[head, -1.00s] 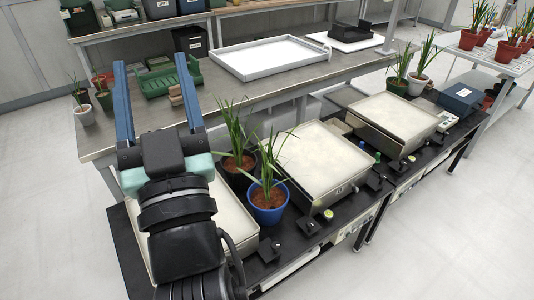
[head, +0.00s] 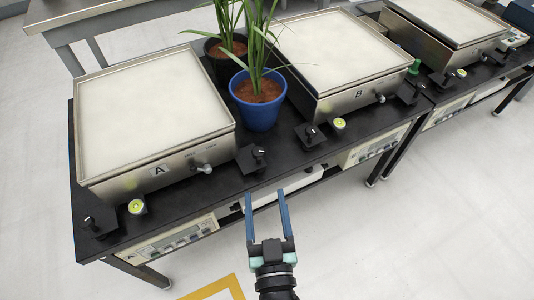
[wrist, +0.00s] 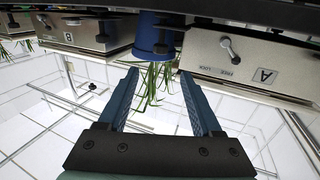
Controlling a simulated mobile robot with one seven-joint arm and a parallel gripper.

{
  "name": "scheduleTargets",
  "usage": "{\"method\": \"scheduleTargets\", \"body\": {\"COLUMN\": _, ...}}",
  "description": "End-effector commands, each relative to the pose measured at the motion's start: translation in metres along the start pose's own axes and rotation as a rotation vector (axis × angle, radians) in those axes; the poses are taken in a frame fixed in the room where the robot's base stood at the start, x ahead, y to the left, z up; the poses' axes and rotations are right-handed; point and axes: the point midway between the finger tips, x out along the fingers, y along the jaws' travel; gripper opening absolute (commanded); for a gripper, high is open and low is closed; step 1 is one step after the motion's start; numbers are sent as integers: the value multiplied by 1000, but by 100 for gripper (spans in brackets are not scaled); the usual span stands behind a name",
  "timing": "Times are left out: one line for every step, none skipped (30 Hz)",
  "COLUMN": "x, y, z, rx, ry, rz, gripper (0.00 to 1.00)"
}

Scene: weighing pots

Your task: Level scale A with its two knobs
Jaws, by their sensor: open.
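Scale A (head: 150,110) has a wide pale pan and a steel front marked A. It stands at the left of the black bench in the head view; its front also shows upside down in the wrist view (wrist: 288,85). A lever (head: 203,168) is on its front. One black knob block (head: 92,224) is at its front left corner, another (head: 254,158) at its front right. A round yellow-green level (head: 136,207) sits beside the left knob; its bubble is too small to read. My gripper (head: 263,192) is open and empty, in front of the bench edge near the right knob.
A blue pot (head: 257,112) with a plant stands right of scale A, with a dark pot (head: 226,68) behind it. Scale B (head: 345,97) is further right, with its own knob block (head: 310,135) and level (head: 339,124). The floor in front is mostly clear.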

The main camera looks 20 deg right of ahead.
Motion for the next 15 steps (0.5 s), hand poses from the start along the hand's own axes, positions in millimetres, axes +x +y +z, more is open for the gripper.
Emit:
{"method": "scheduleTargets", "body": {"x": 2, "y": 0, "z": 1, "rx": 0, "ry": 0, "rz": -1, "gripper": 66}}
{"method": "scheduleTargets", "body": {"x": 4, "y": 0, "z": 1, "rx": 0, "ry": 1, "rz": -2, "gripper": 66}}
{"method": "scheduleTargets", "body": {"x": 8, "y": 0, "z": 0, "rx": -1, "ry": 3, "rz": -2, "gripper": 66}}
{"method": "scheduleTargets", "body": {"x": 11, "y": 0, "z": 0, "rx": -1, "ry": 3, "rz": -2, "gripper": 66}}
{"method": "scheduleTargets", "body": {"x": 15, "y": 0, "z": 0, "rx": 0, "ry": 4, "rz": -3, "gripper": 66}}
{"method": "scheduleTargets", "body": {"x": 21, "y": -1, "z": 0, "rx": 0, "ry": 4, "rz": -3, "gripper": 66}}
{"method": "scheduleTargets", "body": {"x": 26, "y": -1, "z": -1, "rx": -1, "ry": 5, "rz": -3, "gripper": 66}}
{"method": "scheduleTargets", "body": {"x": 31, "y": -1, "z": -1, "rx": -2, "ry": 5, "rz": -3, "gripper": 66}}
{"method": "scheduleTargets", "body": {"x": 38, "y": -1, "z": -1, "rx": -2, "ry": 5, "rz": -3, "gripper": 66}}
{"method": "scheduleTargets", "body": {"x": 44, "y": -1, "z": -1, "rx": -1, "ry": 5, "rz": -3, "gripper": 66}}
{"method": "scheduleTargets", "body": {"x": 49, "y": -1, "z": -1, "rx": -1, "ry": 5, "rz": -4, "gripper": 66}}
{"method": "scheduleTargets", "body": {"x": 57, "y": -1, "z": -2, "rx": -2, "ry": 5, "rz": -3, "gripper": 66}}
{"method": "scheduleTargets", "body": {"x": 62, "y": -1, "z": -1, "rx": -2, "ry": 4, "rz": -3, "gripper": 66}}
{"method": "scheduleTargets", "body": {"x": 67, "y": -1, "z": -2, "rx": -2, "ry": 5, "rz": -3, "gripper": 66}}
{"method": "scheduleTargets", "body": {"x": 74, "y": -1, "z": -1, "rx": -2, "ry": 4, "rz": -2, "gripper": 66}}
